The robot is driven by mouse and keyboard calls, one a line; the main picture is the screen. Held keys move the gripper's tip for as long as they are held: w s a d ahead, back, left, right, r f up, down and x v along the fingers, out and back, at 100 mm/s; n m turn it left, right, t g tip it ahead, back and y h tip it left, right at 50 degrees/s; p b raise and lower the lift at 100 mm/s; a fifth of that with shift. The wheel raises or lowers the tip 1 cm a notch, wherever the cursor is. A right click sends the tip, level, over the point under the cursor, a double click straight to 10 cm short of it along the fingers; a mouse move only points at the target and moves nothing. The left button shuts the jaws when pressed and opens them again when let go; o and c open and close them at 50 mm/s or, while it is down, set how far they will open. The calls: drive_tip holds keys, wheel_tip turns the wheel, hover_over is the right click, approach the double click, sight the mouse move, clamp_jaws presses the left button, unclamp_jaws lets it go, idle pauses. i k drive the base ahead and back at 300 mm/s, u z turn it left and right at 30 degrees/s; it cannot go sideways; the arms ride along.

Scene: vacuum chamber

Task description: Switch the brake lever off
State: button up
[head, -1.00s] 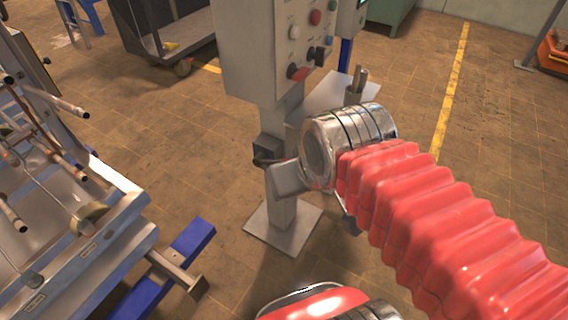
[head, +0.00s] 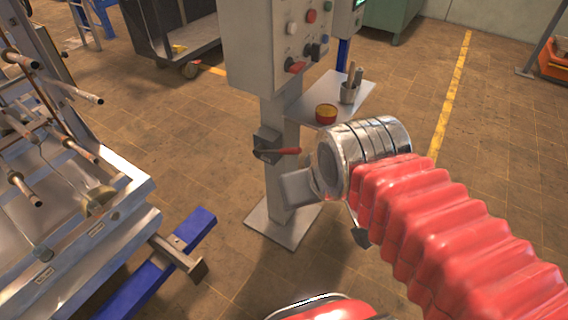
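The brake lever (head: 285,151) is a short red handle on a small grey box (head: 267,141), partway up the post of the control pedestal. It points to the right and slightly upward in the head view. My gripper (head: 329,211) is just right of and below the lever, at the end of my red-sleeved arm. A grey block-like part of it shows left of the metal wrist and a dark tip below. The lever's red end lies near the wrist in the picture, with no clear contact. The gap between the fingers is not clearly visible.
The control box (head: 280,45) with buttons and a red switch tops the post. A small shelf (head: 325,101) behind carries a red-and-yellow tin (head: 326,114) and a tool cup (head: 350,92). A metal frame with pipes (head: 60,200) and a blue beam (head: 165,265) stand left.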

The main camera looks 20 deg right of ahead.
sight(261, 149)
drive_tip(key=z, duration=0.05)
drive_tip(key=k, duration=0.1)
drive_tip(key=z, duration=0.2)
drive_tip(key=i, duration=0.5)
drive_tip(key=u, duration=0.1)
drive_tip(key=k, duration=1.35)
drive_tip(key=u, duration=0.5)
drive_tip(key=i, duration=1.4)
drive_tip(key=u, duration=0.05)
